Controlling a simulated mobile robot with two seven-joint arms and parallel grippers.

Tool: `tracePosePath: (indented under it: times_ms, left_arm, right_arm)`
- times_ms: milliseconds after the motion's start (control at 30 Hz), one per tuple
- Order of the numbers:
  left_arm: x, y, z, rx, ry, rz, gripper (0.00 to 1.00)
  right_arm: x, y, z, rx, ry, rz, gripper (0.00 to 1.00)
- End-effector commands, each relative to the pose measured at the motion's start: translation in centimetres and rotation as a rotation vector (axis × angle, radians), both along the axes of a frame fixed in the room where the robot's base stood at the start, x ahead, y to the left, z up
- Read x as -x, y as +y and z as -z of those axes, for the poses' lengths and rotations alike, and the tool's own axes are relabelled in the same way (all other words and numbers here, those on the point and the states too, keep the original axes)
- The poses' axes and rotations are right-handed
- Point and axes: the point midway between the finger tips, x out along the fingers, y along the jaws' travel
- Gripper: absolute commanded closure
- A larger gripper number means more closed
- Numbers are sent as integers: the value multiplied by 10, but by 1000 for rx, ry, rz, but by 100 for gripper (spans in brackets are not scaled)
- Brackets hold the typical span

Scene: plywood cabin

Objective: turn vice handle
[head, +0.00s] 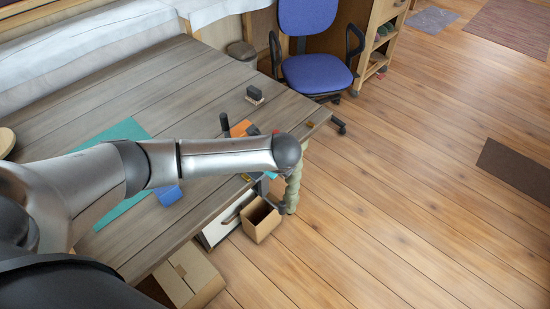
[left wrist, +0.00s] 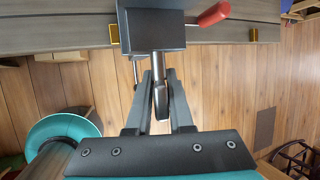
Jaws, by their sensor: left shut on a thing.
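The vice (left wrist: 152,30) shows in the left wrist view as a dark grey block at the table's edge, with a steel screw below it. Its dark handle (left wrist: 161,100) stands at the screw's end. My left gripper (left wrist: 158,82) is shut on the vice handle, with one dark finger on each side of it. In the head view my left arm reaches over the table from the left and hides most of the vice and handle. My right gripper is in neither view.
A red-handled tool (left wrist: 214,14) lies beside the vice. On the wooden table (head: 100,98) are a teal mat (head: 124,131), a blue block (head: 168,196), an orange item (head: 240,128) and a dark-topped block (head: 254,95). An open cardboard box (head: 261,226) and a blue chair (head: 318,74) stand nearby.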

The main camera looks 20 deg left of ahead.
Motion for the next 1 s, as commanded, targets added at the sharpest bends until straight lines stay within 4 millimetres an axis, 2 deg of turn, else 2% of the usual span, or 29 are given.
tracePosePath:
  times_ms: [100, 400, 933, 967, 1000]
  left_arm:
    - [2, 0, -1, 29, -69, -1, 100]
    - [1, -1, 0, 70, -187, 0, 100]
    - [0, -1, 0, 78, -215, -1, 100]
    - [0, -1, 0, 78, -215, -1, 79]
    - [0, -1, 0, 78, -214, 0, 75]
  right_arm:
    - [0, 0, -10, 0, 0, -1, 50]
    - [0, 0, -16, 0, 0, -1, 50]
    - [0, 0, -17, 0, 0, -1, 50]
    - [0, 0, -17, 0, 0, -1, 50]
    - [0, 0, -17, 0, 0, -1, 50]
